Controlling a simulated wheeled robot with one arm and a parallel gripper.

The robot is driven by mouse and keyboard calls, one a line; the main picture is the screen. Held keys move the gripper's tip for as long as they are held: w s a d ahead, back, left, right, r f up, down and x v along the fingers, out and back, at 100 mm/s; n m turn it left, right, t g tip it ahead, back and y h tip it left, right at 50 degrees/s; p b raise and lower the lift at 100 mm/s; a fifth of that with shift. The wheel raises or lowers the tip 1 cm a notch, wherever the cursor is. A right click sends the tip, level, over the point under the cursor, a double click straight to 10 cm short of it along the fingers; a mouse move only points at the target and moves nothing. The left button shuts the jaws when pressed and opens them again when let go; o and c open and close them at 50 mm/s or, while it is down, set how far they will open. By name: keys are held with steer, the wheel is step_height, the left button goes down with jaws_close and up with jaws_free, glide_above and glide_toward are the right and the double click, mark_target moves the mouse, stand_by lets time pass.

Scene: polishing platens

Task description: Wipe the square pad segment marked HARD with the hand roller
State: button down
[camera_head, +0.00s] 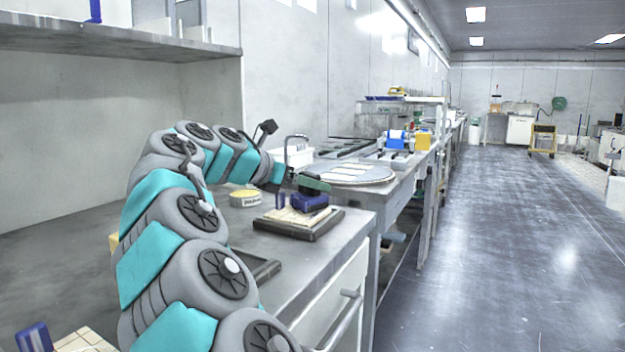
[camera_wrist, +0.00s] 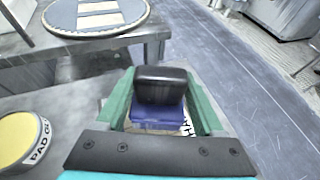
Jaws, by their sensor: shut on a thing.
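My gripper (camera_head: 313,184), with green fingers, is shut on the black handle of the hand roller (camera_head: 310,202). In the wrist view the roller's black handle (camera_wrist: 162,82) sits between both fingers, with its blue body (camera_wrist: 158,118) below. The roller is low over a pale square pad segment (camera_head: 288,215) in a dark tray (camera_head: 300,232) near the bench's front edge. Part of dark lettering on the pad (camera_wrist: 187,127) shows beside the roller in the wrist view; the rest is hidden. I cannot tell whether the roller touches the pad.
A yellow-topped tin (camera_head: 245,198) with a label starting "PAD" stands left of the tray. A round platen (camera_head: 378,180) with pale strips lies on the bench beyond. The aisle floor (camera_head: 490,250) at right is clear.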

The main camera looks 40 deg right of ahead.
steer(key=shift+s+a+r+p, duration=0.1)
steer(key=shift+s+a+p, duration=0.15)
steer(key=shift+a, duration=0.4)
steer(key=shift+s+a+f+p, duration=0.1)
steer(key=shift+s+a+p, duration=0.1)
steer(key=shift+a, duration=0.5)
steer(key=shift+s+a+r+p, duration=0.15)
steer(key=shift+s+a, duration=0.1)
steer(key=shift+a, duration=0.4)
steer(key=shift+s+a, duration=0.25)
steer(key=shift+a, duration=0.25)
steer(key=shift+s+a, duration=0.2)
steer(key=shift+a, duration=0.3)
steer(key=shift+f, duration=0.2)
steer(key=shift+d, duration=0.1)
steer(key=shift+w+d+f, duration=0.1)
steer(key=shift+w+d, duration=0.25)
steer(key=shift+d, duration=0.55)
steer(key=shift+w+d, duration=0.35)
steer(key=shift+d, duration=0.5)
steer(key=shift+w+d, duration=0.3)
steer(key=shift+d, duration=0.4)
steer(key=shift+w+d, duration=0.25)
steer(key=shift+d, duration=0.4)
steer(key=shift+w+d, duration=0.3)
steer(key=shift+d, duration=0.4)
steer(key=shift+r, duration=0.25)
